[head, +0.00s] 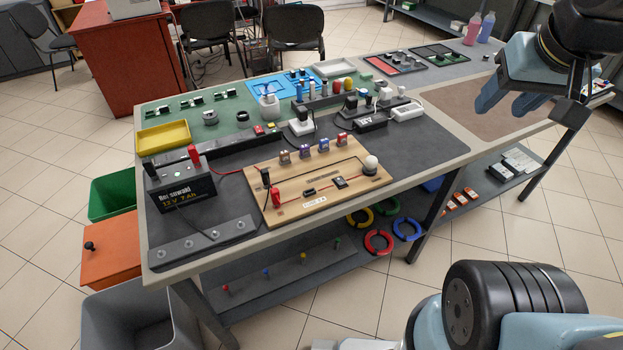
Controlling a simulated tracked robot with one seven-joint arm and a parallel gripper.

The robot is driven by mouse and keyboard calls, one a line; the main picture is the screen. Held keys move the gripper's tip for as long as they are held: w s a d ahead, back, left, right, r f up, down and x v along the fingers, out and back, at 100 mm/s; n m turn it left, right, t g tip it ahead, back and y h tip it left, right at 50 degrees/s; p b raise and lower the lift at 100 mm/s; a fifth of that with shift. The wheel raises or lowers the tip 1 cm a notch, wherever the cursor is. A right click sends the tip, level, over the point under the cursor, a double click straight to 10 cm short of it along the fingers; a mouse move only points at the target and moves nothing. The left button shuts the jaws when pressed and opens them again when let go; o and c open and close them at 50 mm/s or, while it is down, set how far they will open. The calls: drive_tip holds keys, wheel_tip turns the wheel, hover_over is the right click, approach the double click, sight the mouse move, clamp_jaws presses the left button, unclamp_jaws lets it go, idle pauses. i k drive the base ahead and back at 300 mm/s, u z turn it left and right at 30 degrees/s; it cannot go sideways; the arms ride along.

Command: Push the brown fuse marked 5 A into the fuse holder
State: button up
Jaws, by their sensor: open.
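A wooden circuit board (290,207) lies on the dark mat of the workbench. Several small fuses stand in a row along its back edge. The leftmost (285,157) looks brownish and the rightmost (342,140) reddish-brown; the middle ones look purple to blue. They are too small for me to read a 5 A marking. Small dark parts sit on the board, one at its middle (309,191) and one further right (340,183); I cannot tell which is the fuse holder. My gripper (507,106) is open and empty, above the bench's right part, well away from the board.
A black battery (181,187) stands left of the board, with red and black leads running to it. A white round lamp (371,163) is at the board's right end. Plugs and a power strip (330,100) stand behind. The brown mat (470,107) at right is largely clear.

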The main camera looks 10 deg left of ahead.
sight(284, 156)
drive_tip(key=u, duration=1.2)
drive_tip(key=i, duration=0.45)
drive_tip(key=z, duration=1.2)
